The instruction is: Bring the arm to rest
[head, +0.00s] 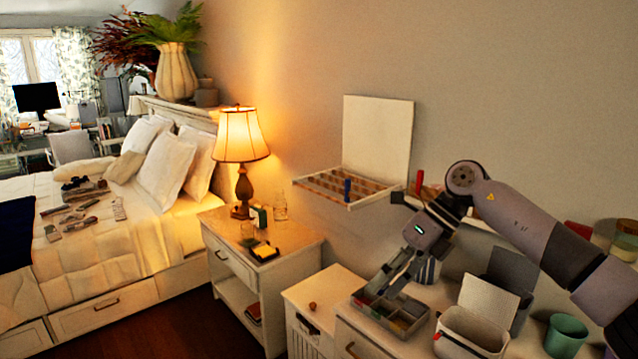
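My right arm comes in from the right edge. Its gripper (380,292) points down and to the left, just above a grey compartment tray (372,322) on the white cabinet. The two fingers look apart, with nothing visible between them. The fingertips overlap the tray's back left part in the picture, and I cannot tell whether they touch it. My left gripper and arm are not in view.
An open white box (477,328) and a green cup (566,334) stand below my arm. A compartment case (345,190) with a raised lid is at the wall behind. A lit lamp (241,140) stands on the nightstand (232,262), beside the bed (100,265).

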